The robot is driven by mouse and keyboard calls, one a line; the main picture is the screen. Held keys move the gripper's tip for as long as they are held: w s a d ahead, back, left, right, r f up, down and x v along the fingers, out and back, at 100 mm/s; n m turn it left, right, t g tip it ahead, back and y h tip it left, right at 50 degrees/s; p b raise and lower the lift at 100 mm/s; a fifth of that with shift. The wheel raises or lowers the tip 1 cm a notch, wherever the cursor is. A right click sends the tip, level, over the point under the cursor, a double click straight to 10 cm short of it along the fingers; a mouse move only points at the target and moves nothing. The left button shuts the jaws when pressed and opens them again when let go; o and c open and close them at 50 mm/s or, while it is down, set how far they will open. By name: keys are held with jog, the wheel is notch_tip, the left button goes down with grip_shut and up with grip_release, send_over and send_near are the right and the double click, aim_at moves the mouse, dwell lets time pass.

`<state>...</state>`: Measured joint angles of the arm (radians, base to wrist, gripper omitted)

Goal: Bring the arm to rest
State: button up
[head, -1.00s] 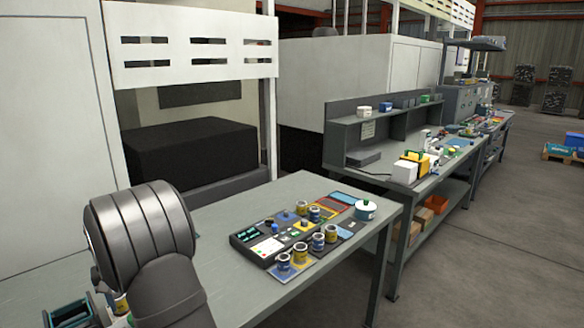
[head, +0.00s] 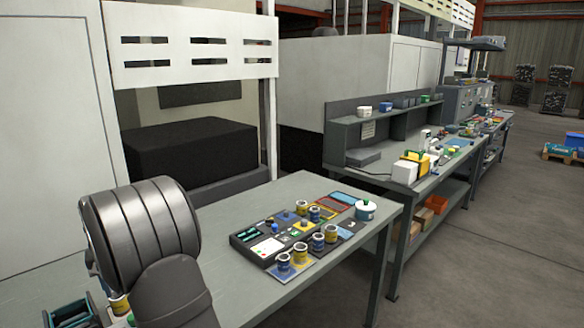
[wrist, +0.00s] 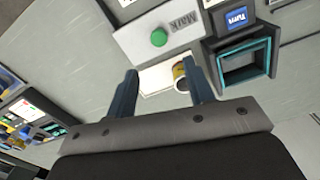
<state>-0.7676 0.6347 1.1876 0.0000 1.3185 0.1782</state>
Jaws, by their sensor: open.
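My gripper (wrist: 160,82) shows in the wrist view with its two dark fingers spread apart and nothing held between them. Past the fingertips is a grey unit marked "Mark" (wrist: 150,35) with a green button. A yellow-banded can (wrist: 181,76) stands on a pale plate below it, beside the right finger and partly hidden by it. I cannot tell whether finger and can touch. In the head view my arm's dark links fill the lower left and hide the gripper. Part of a can (head: 120,305) shows beside them.
A dark square frame with a teal inner edge (wrist: 243,66) sits right of the fingers. On the grey table (head: 225,225), a dark panel with a screen (head: 265,244), several cans (head: 318,241) and a white pot (head: 365,209) stand to the right. A second bench (head: 400,190) lies beyond.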

notch_tip(320, 180, down, 10)
jog(key=shift+s+d+f, duration=0.1)
jog(key=s+d, duration=0.6)
jog(key=shift+r, duration=0.25)
notch_tip(320, 180, up, 17)
jog(key=w+a+f+n+t+y, duration=0.1)
jog(key=w+f, duration=0.3)
jog(key=f, duration=0.4)
jog(key=shift+w+a+n+y, duration=0.2)
jog(key=shift+a+n+y, duration=0.3)
jog(key=shift+a, duration=0.4)
dwell(0.3)
jog(key=s+d+r+m+h, duration=0.2)
jog(key=s+d+r, duration=0.15)
jog(key=r, duration=0.45)
notch_tip(320, 180, down, 12)
jog(key=s+g, duration=0.1)
jog(key=shift+a, duration=0.3)
jog(key=shift+r, duration=0.1)
